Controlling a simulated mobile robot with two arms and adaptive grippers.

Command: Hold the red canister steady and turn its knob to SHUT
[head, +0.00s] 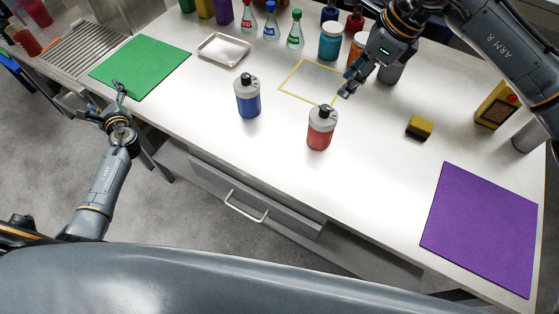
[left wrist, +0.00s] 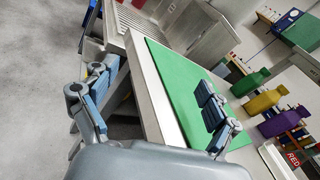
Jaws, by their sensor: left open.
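The red canister (head: 319,134) stands upright on the white table, with a grey shoulder and a black knob (head: 324,111) on top. The knob's marking is too small to read. A similar blue canister (head: 248,103) stands to its left. My right gripper (head: 347,83) is above the table, just behind and right of the red canister and apart from it; its finger gap is unclear. My left gripper (head: 118,98) is open and empty at the table's left edge, by the green mat (head: 145,68). Its spread fingers show in the left wrist view (left wrist: 150,100), without the canister.
A yellow outlined square (head: 290,81) lies behind the canisters. A metal tray (head: 223,49), several bottles and jars stand at the back. A yellow sponge (head: 420,126) and purple mat (head: 483,230) are at the right. The table front around the red canister is clear.

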